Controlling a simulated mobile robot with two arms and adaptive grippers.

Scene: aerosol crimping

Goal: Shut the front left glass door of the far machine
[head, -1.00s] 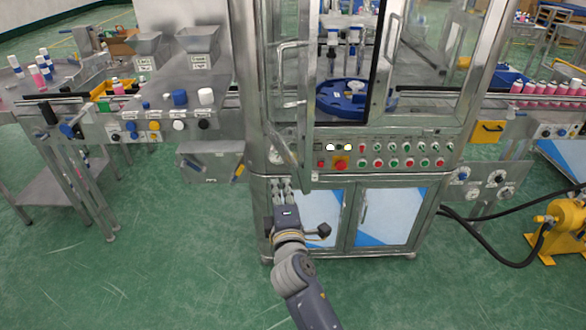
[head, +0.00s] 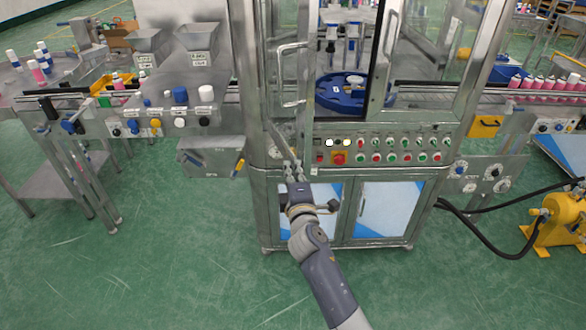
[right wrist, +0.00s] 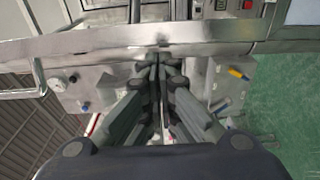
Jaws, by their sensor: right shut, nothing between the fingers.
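The front left glass door (head: 272,65) of the far machine stands ajar, its steel frame angled out toward me. Its bar handle (head: 283,75) is on the face toward me. The opening beside it shows a blue turntable (head: 340,92) inside. My right gripper (head: 293,170) is shut and empty, just below the lower edge of this door, left of the button panel. In the right wrist view my closed fingers (right wrist: 160,65) point at a steel frame bar (right wrist: 215,48); I cannot tell whether they touch it. My left gripper is not in view.
The button panel (head: 385,150) lies right of my right gripper, with lower cabinet doors (head: 385,210) below. A metal box (head: 211,157) juts out at left. Conveyors with bottles (head: 545,83) run to both sides. A yellow pump (head: 562,220) stands at right. The green floor in front is clear.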

